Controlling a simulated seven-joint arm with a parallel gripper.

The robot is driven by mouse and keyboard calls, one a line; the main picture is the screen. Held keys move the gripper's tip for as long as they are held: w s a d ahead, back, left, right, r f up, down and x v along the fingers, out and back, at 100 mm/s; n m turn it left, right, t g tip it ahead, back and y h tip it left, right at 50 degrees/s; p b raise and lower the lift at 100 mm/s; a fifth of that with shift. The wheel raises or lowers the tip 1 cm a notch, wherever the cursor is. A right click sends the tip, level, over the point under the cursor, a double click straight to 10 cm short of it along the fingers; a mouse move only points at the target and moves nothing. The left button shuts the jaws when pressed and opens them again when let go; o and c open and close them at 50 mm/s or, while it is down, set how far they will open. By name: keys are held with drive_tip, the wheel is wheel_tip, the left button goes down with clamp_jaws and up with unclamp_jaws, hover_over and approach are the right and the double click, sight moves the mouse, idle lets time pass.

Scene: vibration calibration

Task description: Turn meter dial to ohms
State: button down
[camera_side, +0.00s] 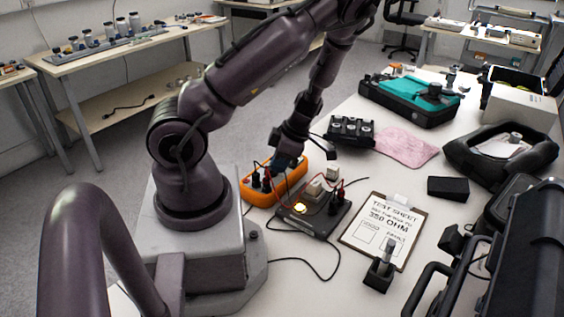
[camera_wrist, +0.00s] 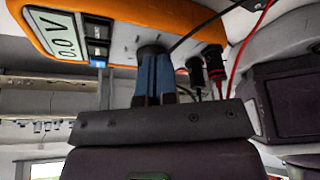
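The orange multimeter (camera_side: 258,199) lies on the white table in front of my base. In the wrist view the meter (camera_wrist: 62,42) fills the top, and its display (camera_wrist: 52,30) reads 0.0 V. Its round black dial (camera_wrist: 152,50) is right at my fingertips. My gripper (camera_wrist: 155,75) has its two blue fingers close together with the dial's knob between their tips; they hide most of the knob and its pointer. In the side view my gripper (camera_side: 286,163) reaches down onto the meter from above. The dial markings cannot be read.
Black and red probe plugs (camera_wrist: 213,62) with leads stand right beside the fingers. A dark board (camera_side: 318,220) with a lit yellow lamp (camera_side: 299,207) sits in front of the meter. A clipboard (camera_side: 383,232) reads 350 OHM. A black case (camera_side: 530,250) stands at the right.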

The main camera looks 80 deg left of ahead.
drive_tip(key=m, duration=0.1)
drive_tip(key=s+m+y, duration=0.1)
drive_tip(key=m, duration=0.1)
drive_tip(key=shift+s+d+m+t, duration=0.1)
drive_tip(key=shift+d+m+t, duration=0.1)
drive_tip(key=shift+m+t, duration=0.1)
drive_tip(key=shift+s, duration=0.15)
drive_tip(key=shift+s+d, duration=0.15)
drive_tip(key=shift+s, duration=0.05)
idle(0.5)
drive_tip(key=shift+w, duration=0.1)
